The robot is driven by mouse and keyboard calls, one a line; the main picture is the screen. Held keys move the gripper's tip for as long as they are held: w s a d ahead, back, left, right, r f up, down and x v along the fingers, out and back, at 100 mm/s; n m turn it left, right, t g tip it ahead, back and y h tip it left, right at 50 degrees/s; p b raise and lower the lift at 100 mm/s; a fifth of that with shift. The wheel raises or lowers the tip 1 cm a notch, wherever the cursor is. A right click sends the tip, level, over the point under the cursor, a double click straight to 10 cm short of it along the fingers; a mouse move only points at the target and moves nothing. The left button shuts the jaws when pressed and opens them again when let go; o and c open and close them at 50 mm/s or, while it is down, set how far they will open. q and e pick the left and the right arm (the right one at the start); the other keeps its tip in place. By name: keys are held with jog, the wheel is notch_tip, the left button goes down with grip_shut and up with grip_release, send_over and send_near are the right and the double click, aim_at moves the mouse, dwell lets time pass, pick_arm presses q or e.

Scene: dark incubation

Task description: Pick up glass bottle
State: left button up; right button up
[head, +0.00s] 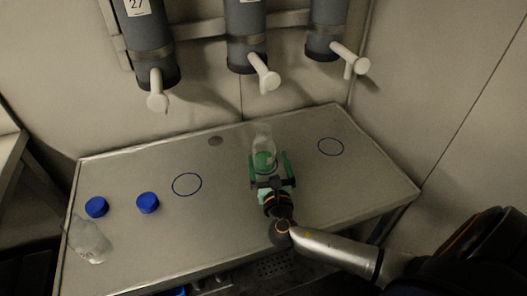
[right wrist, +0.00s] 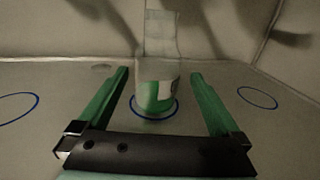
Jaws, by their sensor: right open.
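A clear glass bottle (head: 263,142) with a green lower part stands upright on the middle blue ring of the metal table. In the right wrist view the bottle (right wrist: 157,75) stands between and a little beyond my green fingers. My right gripper (head: 268,162) is open, with one finger on each side of the bottle; in the right wrist view the gripper (right wrist: 158,82) shows a gap on both sides of it. A second clear bottle (head: 88,240) is at the table's left front. My left gripper is not in view.
Two blue caps (head: 96,207) (head: 148,203) lie on the left of the table (head: 225,215). Blue rings (head: 187,184) (head: 331,147) left and right of the bottle are empty. Grey cylinders with white taps (head: 263,75) hang on the wall above.

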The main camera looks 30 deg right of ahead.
jog(key=b+x, duration=0.1)
jog(key=x, duration=0.7)
jog(key=shift+w+a, duration=0.1)
jog(key=shift+a, duration=0.05)
jog(key=c, duration=1.5)
